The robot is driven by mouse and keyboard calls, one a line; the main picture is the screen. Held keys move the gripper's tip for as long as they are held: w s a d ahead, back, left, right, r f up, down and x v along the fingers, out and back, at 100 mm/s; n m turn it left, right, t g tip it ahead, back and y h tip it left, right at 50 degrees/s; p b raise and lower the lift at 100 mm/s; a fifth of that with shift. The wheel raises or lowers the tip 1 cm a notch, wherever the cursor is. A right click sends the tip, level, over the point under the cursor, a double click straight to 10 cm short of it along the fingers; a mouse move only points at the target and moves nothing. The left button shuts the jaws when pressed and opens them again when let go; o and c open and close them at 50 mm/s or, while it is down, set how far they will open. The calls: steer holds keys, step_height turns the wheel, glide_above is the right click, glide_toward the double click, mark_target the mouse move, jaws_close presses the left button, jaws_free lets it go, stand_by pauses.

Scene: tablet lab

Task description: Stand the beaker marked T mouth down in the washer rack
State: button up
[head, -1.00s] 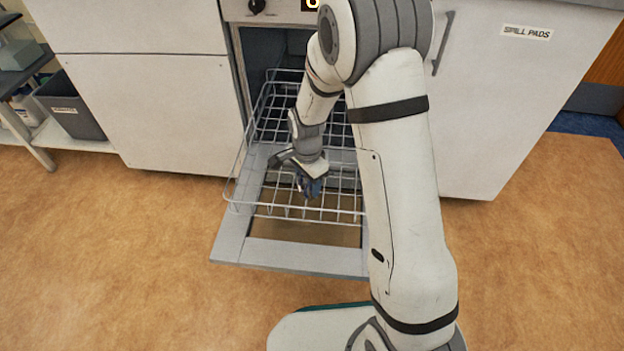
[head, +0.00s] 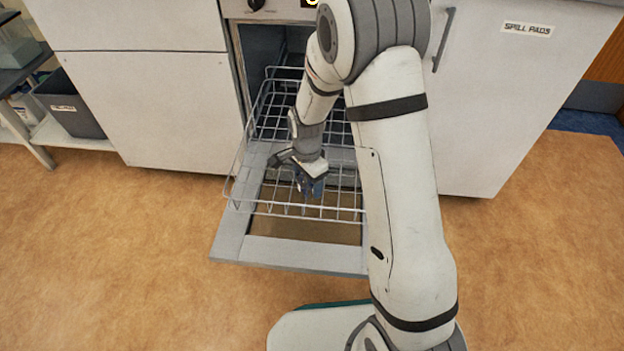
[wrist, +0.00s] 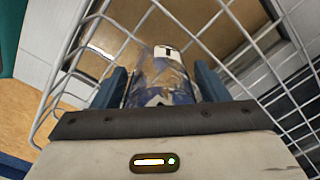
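The clear beaker marked T (wrist: 162,75) is between the two blue fingers of my gripper (wrist: 162,88) in the wrist view. The fingers lie against its sides, one on each side. Its T label shows near its far end. Which way its mouth points is not clear. The wire washer rack (head: 250,207) is pulled out over the open washer door in the head view. My gripper (head: 311,188) points down inside the rack's front part. The rack wires (wrist: 98,50) surround the beaker in the wrist view. Whether the beaker touches the rack floor is hidden.
The open washer door (head: 300,255) lies under the rack. White cabinets (head: 150,110) stand on both sides of the washer. A grey bin (head: 72,110) is on a low shelf at the far left. The floor in front is clear.

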steer(key=shift+o, duration=0.9)
step_height(320, 180, up, 8)
steer(key=p, duration=0.3)
steer(key=shift+r+p, duration=0.15)
steer(key=shift+p, duration=0.2)
steer(key=s+d+r+n+t+p, duration=0.1)
steer(key=s+d+r+n+p, duration=0.2)
steer(key=s+r+p, duration=0.3)
steer(key=s+d+r+n+p, duration=0.4)
steer(key=r+p, duration=1.1)
steer(key=r, duration=1.2)
steer(key=s+d+r+n+t+p, duration=0.1)
steer(key=s+d+r+n+p, duration=0.3)
steer(key=s+r+p, duration=0.6)
step_height(320, 180, up, 7)
steer(key=shift+s+d+r+t, duration=0.1)
steer(key=shift+s+d+t, duration=0.15)
steer(key=shift+d+t, duration=0.1)
